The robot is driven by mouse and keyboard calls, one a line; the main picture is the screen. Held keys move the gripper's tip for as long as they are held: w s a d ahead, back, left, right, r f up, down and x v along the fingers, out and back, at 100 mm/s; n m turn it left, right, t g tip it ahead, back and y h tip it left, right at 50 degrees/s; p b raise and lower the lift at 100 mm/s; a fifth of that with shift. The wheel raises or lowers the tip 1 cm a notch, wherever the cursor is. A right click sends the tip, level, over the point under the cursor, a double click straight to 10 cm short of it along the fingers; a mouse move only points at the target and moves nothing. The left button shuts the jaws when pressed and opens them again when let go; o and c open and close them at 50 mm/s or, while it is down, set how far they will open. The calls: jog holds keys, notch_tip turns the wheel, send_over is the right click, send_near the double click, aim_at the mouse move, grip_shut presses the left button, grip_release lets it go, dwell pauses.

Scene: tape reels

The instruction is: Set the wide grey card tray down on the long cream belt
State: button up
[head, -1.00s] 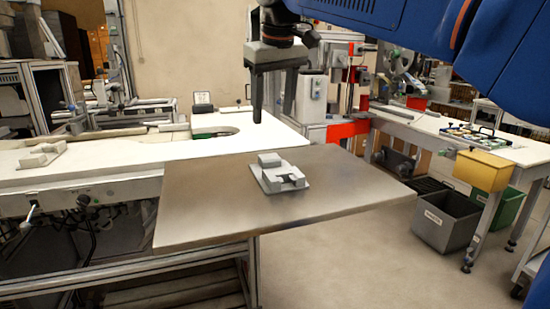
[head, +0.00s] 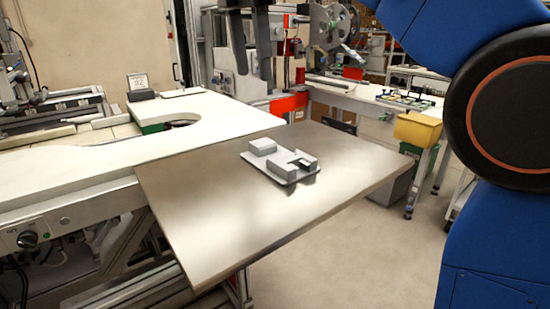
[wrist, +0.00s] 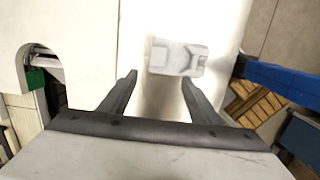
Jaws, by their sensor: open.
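The grey card tray (head: 282,167) lies flat on the brushed metal table (head: 215,245). It is a plate with raised blocks and a notch. It also shows in the wrist view (wrist: 178,57), just beyond my fingertips and toward the right finger. My gripper (wrist: 160,77) is open and empty, its two dark fingers spread apart above the table. I cannot tell its height over the tray. The long cream surface (head: 75,185), which looks like the belt, runs along the left of the metal table.
The cream surface has a rounded cutout (head: 182,124) at its far end, with a small sign (head: 138,82) behind it. A side bench (head: 345,97) with a yellow bin (head: 418,130) stands at the right back. The metal table is clear around the tray.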

send_over(263, 142)
jog(key=s, duration=0.1)
jog(key=f, duration=1.1)
jog(key=shift+s+a+f, duration=0.1)
jog(key=shift+a, duration=0.25)
jog(key=shift+w+d+f, duration=0.1)
jog(key=shift+w+f, duration=0.05)
jog(key=shift+f, duration=0.85)
jog(key=shift+w+d+f, duration=0.1)
jog(key=shift+f, duration=0.85)
jog(key=shift+w+d+f, duration=0.1)
jog(key=shift+w+f, duration=0.05)
jog(key=shift+f, duration=0.85)
jog(key=shift+a, duration=0.1)
jog(key=shift+c, duration=0.4)
jog(key=c, duration=1.2)
jog(key=shift+r, duration=0.15)
notch_tip(263, 142, up, 10)
